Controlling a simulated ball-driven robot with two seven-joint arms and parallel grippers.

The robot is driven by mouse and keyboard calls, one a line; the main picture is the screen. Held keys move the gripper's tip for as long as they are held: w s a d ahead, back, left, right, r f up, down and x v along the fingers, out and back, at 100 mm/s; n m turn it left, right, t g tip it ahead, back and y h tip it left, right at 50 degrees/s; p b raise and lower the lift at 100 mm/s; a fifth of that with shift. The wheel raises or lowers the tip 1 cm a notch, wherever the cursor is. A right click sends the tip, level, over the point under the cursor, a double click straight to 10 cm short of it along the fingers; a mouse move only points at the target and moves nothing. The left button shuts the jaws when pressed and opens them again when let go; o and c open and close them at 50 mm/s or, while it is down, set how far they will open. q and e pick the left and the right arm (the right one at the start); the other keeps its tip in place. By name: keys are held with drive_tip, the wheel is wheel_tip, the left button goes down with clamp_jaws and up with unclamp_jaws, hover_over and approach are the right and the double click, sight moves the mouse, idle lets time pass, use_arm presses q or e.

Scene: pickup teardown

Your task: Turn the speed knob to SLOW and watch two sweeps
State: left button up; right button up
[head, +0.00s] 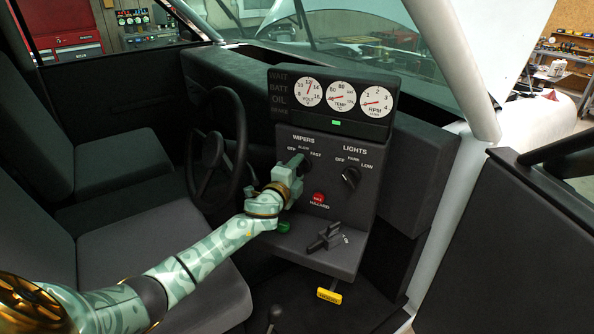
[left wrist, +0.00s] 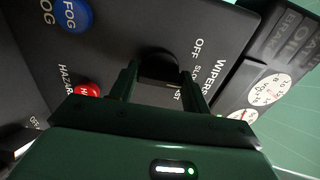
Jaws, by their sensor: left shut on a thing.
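The wipers knob (left wrist: 158,65) is a dark round knob on the black dash panel, under the label WIPERS with OFF, SLOW and FAST around it. My left gripper (head: 297,168) reaches it from the left in the head view and mostly hides it there. In the left wrist view the two fingers of my left gripper (left wrist: 160,82) stand on either side of the knob and are shut on it. I cannot tell which mark the knob points to. A thin dark wiper arm (head: 305,25) shows at the windscreen. My right gripper is not in view.
The lights knob (head: 350,178) and red hazard button (head: 318,198) are close to the right. A blue fog button (left wrist: 75,14) shows in the wrist view. The steering wheel (head: 240,140) stands left of my gripper. A lever (head: 328,237) and yellow handle (head: 329,296) are below.

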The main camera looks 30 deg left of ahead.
use_arm(q)
drive_tip(key=shift+f, duration=0.1)
drive_tip(key=o, duration=1)
drive_tip(key=shift+c, duration=0.2)
drive_tip(key=shift+s, duration=0.1)
drive_tip(key=s+d, duration=0.2)
drive_tip(key=s, duration=1.4)
